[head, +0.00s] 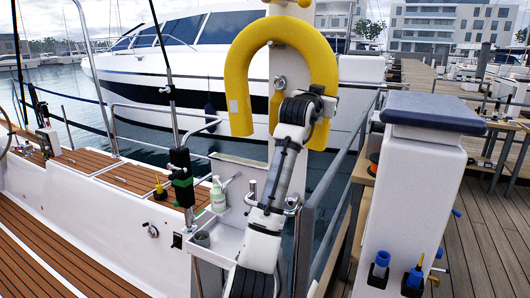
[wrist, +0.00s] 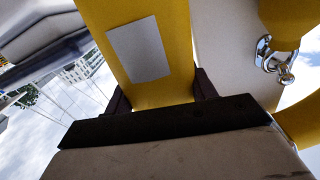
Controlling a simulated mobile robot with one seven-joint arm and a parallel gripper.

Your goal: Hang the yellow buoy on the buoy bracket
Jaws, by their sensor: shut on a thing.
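The yellow buoy (head: 238,80) is a horseshoe with its arch up and open end down. It stands in front of a white upright post (head: 284,62) in the head view. My gripper (head: 318,100) is shut on the buoy's right leg. In the wrist view the yellow leg (wrist: 128,18) with a grey patch passes between my dark fingers (wrist: 160,92). A small yellow part (head: 290,2) shows at the post's top, cut by the frame edge; I cannot tell if it is the bracket. Whether the buoy touches the post is unclear. A metal shackle (wrist: 275,58) hangs in the wrist view.
A white pedestal with a blue top (head: 432,112) stands close on the right. A grey rail (head: 345,175) runs between it and the post. A soap bottle (head: 217,195) stands on the white ledge below left. The boat's wooden deck (head: 130,185) lies left, a dock right.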

